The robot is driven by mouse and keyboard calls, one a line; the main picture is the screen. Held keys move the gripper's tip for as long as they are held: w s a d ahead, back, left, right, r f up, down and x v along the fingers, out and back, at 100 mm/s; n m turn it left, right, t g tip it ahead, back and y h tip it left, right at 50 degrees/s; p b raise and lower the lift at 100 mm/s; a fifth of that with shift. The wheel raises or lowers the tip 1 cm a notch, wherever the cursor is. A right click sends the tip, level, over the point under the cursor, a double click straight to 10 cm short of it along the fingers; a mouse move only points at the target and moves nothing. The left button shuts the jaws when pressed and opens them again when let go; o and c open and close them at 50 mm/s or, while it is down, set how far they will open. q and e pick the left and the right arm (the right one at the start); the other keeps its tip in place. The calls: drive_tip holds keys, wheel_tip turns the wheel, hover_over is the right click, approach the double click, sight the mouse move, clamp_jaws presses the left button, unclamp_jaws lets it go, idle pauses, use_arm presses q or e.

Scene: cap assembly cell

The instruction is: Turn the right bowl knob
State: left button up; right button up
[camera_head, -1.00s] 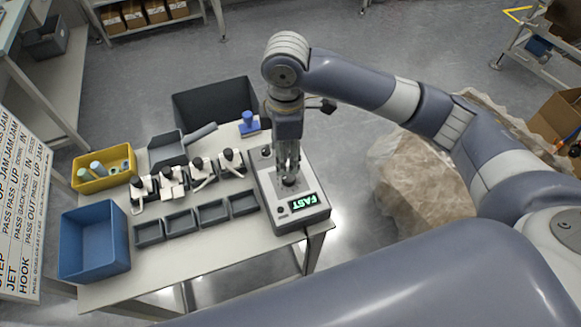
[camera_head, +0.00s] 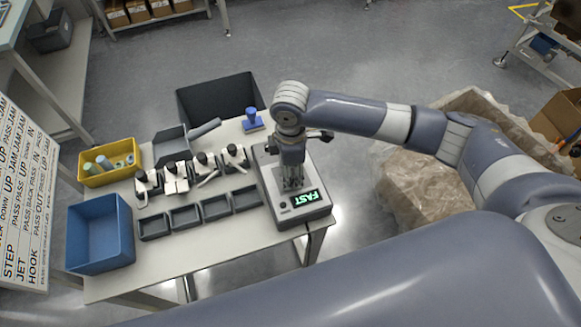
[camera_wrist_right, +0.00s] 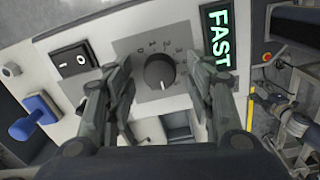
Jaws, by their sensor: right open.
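A grey control box (camera_head: 316,215) with a lit green FAST display (camera_head: 306,198) stands at the right end of the table. My right gripper (camera_head: 293,184) points down over its top panel and hides the knob in the head view. In the right wrist view a dark round knob (camera_wrist_right: 160,72) with a pale pointer line sits on a grey scale plate with numbers. The right gripper (camera_wrist_right: 166,88) is open there, one finger on each side of the knob, with gaps showing. The FAST display (camera_wrist_right: 217,38) is beside the knob. My left gripper is not in view.
A black rocker switch (camera_wrist_right: 75,60) and a blue-handled item (camera_wrist_right: 36,118) lie left of the knob in the wrist view. On the table stand small grey trays (camera_head: 216,207), a yellow bin (camera_head: 108,178) and a blue bin (camera_head: 98,262). A dark bin (camera_head: 216,98) is behind.

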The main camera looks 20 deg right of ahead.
drive_tip(key=c, duration=1.1)
drive_tip(key=shift+r+n+p, duration=0.2)
drive_tip(key=shift+n+p, duration=0.8)
drive_tip(key=shift+p, duration=0.05)
drive_tip(key=shift+n+p, duration=0.65)
drive_tip(key=shift+n, duration=0.35)
drive_tip(key=shift+f+n+p, duration=0.15)
drive_tip(key=shift+n+p, duration=0.25)
drive_tip(key=shift+n, duration=0.5)
